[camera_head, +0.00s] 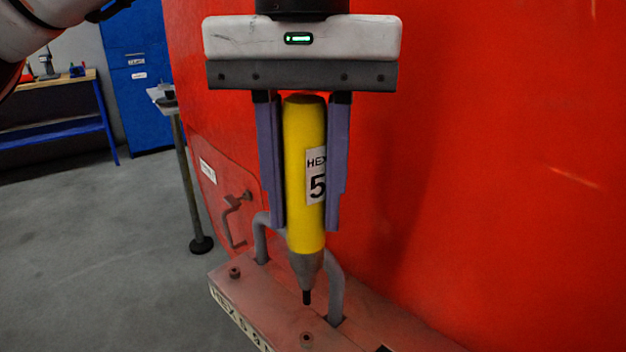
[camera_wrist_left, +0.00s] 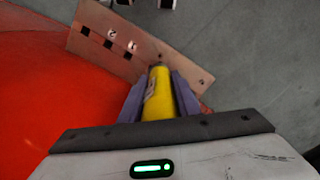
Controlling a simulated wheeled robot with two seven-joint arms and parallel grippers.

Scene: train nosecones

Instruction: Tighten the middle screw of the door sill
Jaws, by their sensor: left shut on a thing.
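My left gripper (camera_head: 305,226) is shut on a yellow screwdriver (camera_head: 304,150) labelled HEX 5, held upright with its dark tip down. The tip looks just above the reddish door sill (camera_head: 258,287), with a small gap in the picture to a screw (camera_head: 307,340) at the lower edge. Another screw (camera_head: 235,272) stands at the sill's left end. In the left wrist view the screwdriver (camera_wrist_left: 158,95) reaches toward the sill (camera_wrist_left: 190,75); whether its tip touches is unclear there. Which screw is the middle one is not certain, as the sill's right part is cut off. My right gripper is not in view.
A grey bent handle (camera_head: 335,290) rises from the sill behind the screwdriver. The large red nosecone (camera_head: 480,150) fills the right side. A workbench (camera_head: 55,85) and blue cabinet (camera_head: 140,80) stand far back left. The grey floor (camera_head: 100,250) at left is clear.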

